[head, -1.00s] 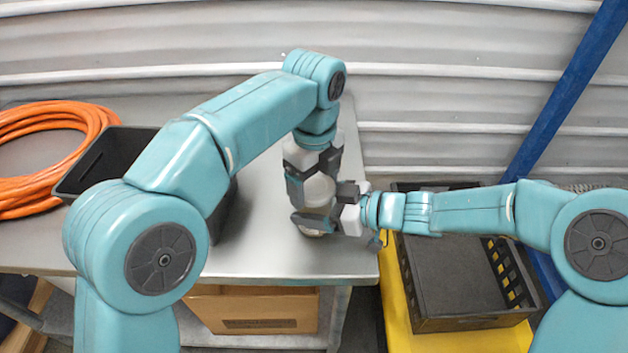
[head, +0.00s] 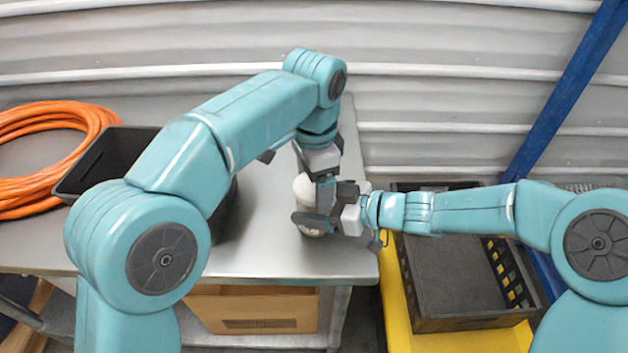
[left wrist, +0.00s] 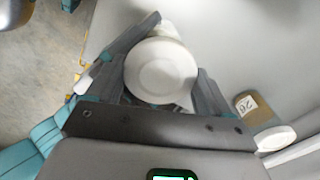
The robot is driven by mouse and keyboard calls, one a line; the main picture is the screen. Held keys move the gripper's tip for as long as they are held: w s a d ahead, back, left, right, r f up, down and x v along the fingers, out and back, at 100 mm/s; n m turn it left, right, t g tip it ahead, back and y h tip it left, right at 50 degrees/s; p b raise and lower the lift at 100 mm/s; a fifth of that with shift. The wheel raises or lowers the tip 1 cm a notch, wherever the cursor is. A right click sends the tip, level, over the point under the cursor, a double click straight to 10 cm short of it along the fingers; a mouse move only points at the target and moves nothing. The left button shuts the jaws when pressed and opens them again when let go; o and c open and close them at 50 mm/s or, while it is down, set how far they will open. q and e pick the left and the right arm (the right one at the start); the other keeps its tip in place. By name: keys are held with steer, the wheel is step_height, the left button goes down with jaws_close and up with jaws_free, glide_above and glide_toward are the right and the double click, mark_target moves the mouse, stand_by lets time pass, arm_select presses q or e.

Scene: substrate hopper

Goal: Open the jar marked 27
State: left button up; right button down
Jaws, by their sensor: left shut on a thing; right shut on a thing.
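My right gripper (head: 318,221) comes in from the right and is shut around the jar's body. No number can be read on this jar. Whether the lid is loose from the body cannot be told.
Another white-lidded jar (left wrist: 275,138) with a label reading 26 shows in the left wrist view. A black bin (head: 100,165) and a coiled orange hose (head: 45,185) are on the table's left. A black crate (head: 450,285) sits on yellow at the right, beyond the table edge.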

arm_select(q)
steer(key=o, duration=1.1)
steer(key=shift+c, duration=0.2)
steer(key=shift+d+r, duration=0.1)
steer(key=shift+r, duration=2.15)
steer(key=m, duration=0.2)
steer(key=shift+s+a+r+m, duration=0.1)
steer(key=shift+s+a+m, duration=0.1)
steer(key=shift+m, duration=0.1)
steer(key=m, duration=0.2)
steer(key=r+m, duration=0.1)
steer(key=m, duration=0.1)
steer(key=shift+a+r, duration=0.1)
steer(key=shift+a, duration=0.1)
steer(key=m, duration=0.2)
steer(key=r+m, duration=0.1)
steer(key=m, duration=0.2)
steer(key=shift+r+m, duration=0.3)
steer(key=shift+m, duration=0.1)
steer(key=shift+w+r+m, duration=0.1)
steer(key=shift+r+m, duration=0.15)
steer(key=shift+m, duration=0.25)
steer(key=shift+w+d+r, duration=0.1)
steer(key=shift+d, duration=0.1)
steer(key=shift+d+f, duration=0.1)
steer(key=shift+f, duration=0.2)
step_height(320, 180, down, 8)
steer(key=shift+r, duration=0.2)
steer(key=shift+c, duration=0.3)
